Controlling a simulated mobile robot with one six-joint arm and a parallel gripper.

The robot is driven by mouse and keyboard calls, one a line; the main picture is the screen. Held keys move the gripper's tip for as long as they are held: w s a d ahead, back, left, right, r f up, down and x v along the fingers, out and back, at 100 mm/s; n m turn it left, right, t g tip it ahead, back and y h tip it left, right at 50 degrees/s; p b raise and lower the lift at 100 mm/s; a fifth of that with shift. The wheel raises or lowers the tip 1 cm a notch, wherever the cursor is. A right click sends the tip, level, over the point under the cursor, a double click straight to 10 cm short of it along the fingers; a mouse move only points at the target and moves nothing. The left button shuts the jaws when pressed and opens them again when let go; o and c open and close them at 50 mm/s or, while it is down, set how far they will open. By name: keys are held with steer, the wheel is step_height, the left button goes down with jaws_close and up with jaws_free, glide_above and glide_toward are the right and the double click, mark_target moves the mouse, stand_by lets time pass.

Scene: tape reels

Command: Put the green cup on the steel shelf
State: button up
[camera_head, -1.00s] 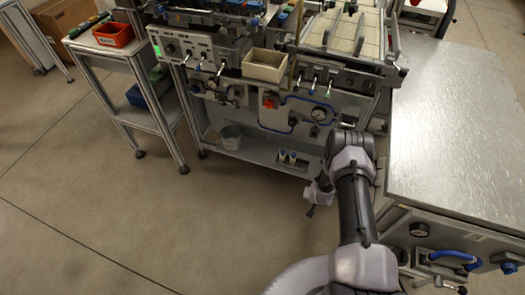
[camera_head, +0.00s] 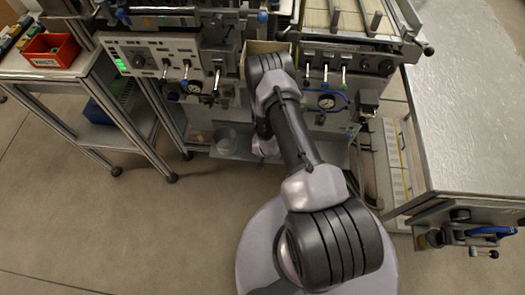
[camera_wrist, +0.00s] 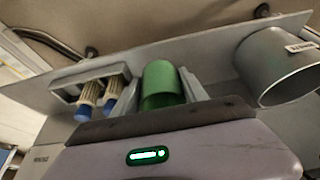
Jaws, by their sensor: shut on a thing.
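The green cup (camera_wrist: 162,84) is between the fingers of my gripper (camera_wrist: 160,92) in the wrist view, and the gripper is shut on it. Behind and around the cup is a grey metal shelf (camera_wrist: 213,66); I cannot tell whether the cup touches it. In the head view, part of this low shelf (camera_head: 332,152) shows under the machine bench. My arm hides the gripper and the cup there.
A grey metal bucket (camera_wrist: 276,66) lies right of the cup in the wrist view; it also shows in the head view (camera_head: 225,138). A holder with blue-tipped bottles (camera_wrist: 91,94) is close on the left. A steel-topped cabinet (camera_head: 472,95) stands at right.

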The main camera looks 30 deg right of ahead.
steer(key=w, duration=0.1)
steer(key=w+b, duration=0.1)
steer(key=w, duration=0.1)
steer(key=shift+w+f, duration=0.25)
steer(key=shift+f, duration=0.15)
step_height(320, 180, down, 3)
steer(key=shift+f+b, duration=0.2)
steer(key=shift+b, duration=1.05)
steer(key=shift+r, duration=0.2)
steer(key=shift+c, duration=0.6)
steer(key=o, duration=1.5)
steer(key=shift+f, duration=0.1)
steer(key=shift+c, duration=0.2)
steer(key=p+v, duration=0.6)
steer(key=v, duration=0.6)
